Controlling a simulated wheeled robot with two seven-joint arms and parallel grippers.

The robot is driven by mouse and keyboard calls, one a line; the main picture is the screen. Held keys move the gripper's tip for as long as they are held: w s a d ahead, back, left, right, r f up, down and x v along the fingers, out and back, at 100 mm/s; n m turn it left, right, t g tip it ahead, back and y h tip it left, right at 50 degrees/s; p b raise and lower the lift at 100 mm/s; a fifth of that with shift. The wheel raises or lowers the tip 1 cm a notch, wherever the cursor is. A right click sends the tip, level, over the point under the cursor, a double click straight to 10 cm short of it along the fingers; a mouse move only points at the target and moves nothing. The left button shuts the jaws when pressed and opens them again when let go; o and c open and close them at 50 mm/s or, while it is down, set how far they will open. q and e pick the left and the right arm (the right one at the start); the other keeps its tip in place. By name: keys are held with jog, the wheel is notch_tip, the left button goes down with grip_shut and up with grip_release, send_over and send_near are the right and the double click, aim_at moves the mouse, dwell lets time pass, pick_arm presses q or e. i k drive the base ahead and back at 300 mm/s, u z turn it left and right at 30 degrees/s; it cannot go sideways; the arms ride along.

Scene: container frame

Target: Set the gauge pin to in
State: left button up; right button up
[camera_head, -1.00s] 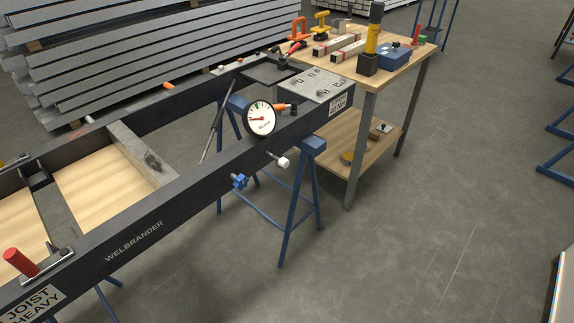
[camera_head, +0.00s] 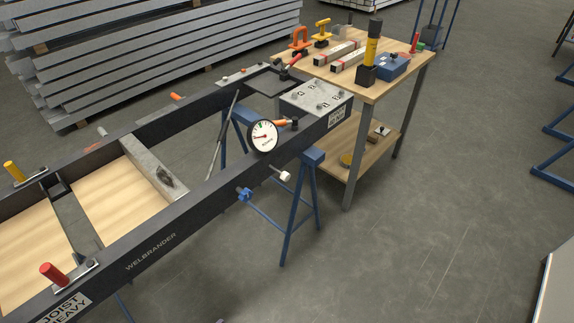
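A round white dial gauge (camera_head: 264,135) with a black rim is mounted on the dark frame's near rail (camera_head: 190,215). Its needle points left. Below it, a white-ended pin (camera_head: 286,176) sticks out from the rail on a short shaft. A blue clamp-like fitting (camera_head: 244,194) sits on the rail further left. I cannot tell which of these fittings is the gauge pin, nor read the dial lettering. Neither of my grippers is in view.
A red handle (camera_head: 52,273) stands on the near rail and a yellow handle (camera_head: 14,172) on the far rail. Blue trestles (camera_head: 290,222) support the frame. A wooden bench (camera_head: 400,82) with tools stands behind right.

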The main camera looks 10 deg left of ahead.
aim_at(285, 176)
jog(key=z, duration=1.9)
jog(key=i, duration=1.2)
jog(key=u, duration=2.05)
